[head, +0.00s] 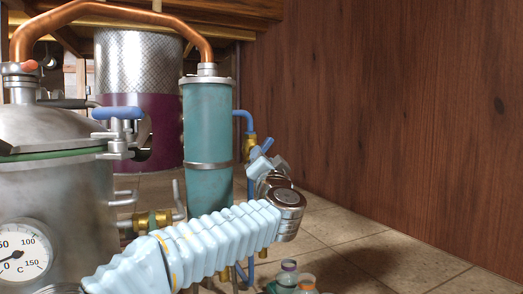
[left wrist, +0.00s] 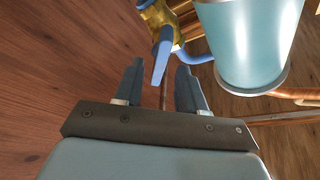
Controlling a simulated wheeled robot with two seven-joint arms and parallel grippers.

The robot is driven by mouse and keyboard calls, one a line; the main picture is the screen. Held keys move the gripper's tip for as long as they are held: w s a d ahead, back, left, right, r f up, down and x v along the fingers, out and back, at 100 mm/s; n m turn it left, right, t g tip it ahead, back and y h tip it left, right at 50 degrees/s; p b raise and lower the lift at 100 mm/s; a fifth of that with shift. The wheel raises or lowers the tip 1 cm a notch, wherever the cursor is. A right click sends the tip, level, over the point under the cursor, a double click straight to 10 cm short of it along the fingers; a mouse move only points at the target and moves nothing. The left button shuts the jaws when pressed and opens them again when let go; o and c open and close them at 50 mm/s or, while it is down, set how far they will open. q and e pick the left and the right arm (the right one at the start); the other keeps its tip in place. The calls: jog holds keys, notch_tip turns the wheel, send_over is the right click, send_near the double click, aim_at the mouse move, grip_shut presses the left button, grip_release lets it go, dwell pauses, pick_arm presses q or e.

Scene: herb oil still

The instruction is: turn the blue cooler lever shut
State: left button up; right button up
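The blue cooler lever (left wrist: 162,58) hangs from a brass valve (left wrist: 160,18) beside the teal cooler (left wrist: 247,40) in the left wrist view. My left gripper (left wrist: 159,66) is open, with one dark finger on each side of the lever's free end. Gaps show on both sides, so it is not clamped. In the head view the brass valve (head: 249,147) sits right of the teal cooler (head: 208,125), with my left wrist just below. Small blue parts show there; I cannot tell lever from fingertips. My right gripper is not in view.
A steel pot (head: 55,190) with a dial gauge (head: 20,250) stands at the left. A copper pipe (head: 120,10) arches to the cooler. A blue pipe (head: 244,114) runs above the valve. Small bottles (head: 289,275) stand below my arm. Tiled floor and wooden wall lie clear to the right.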

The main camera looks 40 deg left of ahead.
pick_arm(q)
jog(key=x, duration=0.3)
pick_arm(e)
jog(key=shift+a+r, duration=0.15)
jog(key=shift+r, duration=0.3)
pick_arm(q)
jog(key=shift+s, duration=0.1)
grip_shut()
